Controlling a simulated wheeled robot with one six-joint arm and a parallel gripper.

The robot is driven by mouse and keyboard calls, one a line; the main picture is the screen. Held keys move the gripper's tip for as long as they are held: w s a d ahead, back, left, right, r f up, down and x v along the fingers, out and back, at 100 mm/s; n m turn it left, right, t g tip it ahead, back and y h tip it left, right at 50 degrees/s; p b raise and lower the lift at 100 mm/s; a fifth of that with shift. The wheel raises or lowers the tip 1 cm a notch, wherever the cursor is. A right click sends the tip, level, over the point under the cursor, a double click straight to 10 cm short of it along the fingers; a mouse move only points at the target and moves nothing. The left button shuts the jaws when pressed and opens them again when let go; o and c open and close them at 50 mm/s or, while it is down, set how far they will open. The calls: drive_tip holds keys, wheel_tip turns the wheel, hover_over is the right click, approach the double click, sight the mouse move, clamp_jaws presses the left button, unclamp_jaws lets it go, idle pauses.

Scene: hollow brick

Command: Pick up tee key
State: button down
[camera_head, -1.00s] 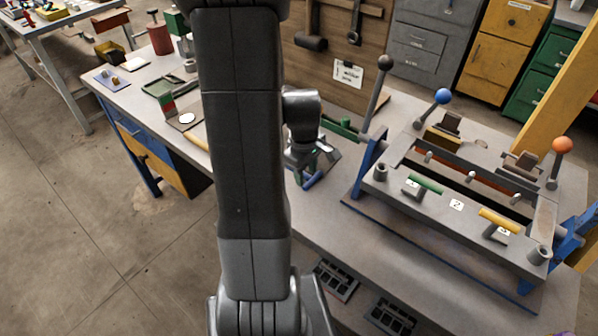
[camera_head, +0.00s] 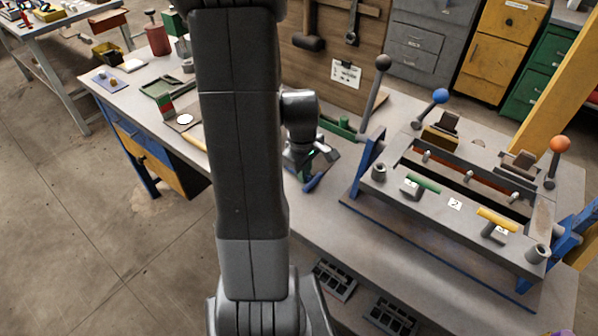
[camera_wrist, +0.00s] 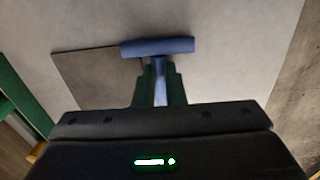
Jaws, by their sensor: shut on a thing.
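A blue tee key (camera_wrist: 158,47) shows in the wrist view, with its crossbar above the fingertips and its stem running down between them. My gripper (camera_wrist: 160,88) is shut on the stem. In the head view my gripper (camera_head: 312,160) is over the bench, left of the fixture, and part of the blue key (camera_head: 312,183) shows beneath it. My arm and wrist hide part of the key there. Whether the key touches the bench is unclear.
A grey and blue fixture (camera_head: 455,228) stands on the right, with green (camera_head: 424,184) and yellow (camera_head: 497,217) handles and upright ball-topped levers. A green piece (camera_head: 340,127) lies behind my gripper. A tool board (camera_head: 330,60) stands at the back. Bare bench lies in front of my gripper.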

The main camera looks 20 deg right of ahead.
drive_tip(key=shift+r, duration=0.1)
wheel_tip(320, 180, up, 10)
idle(0.4)
idle(0.6)
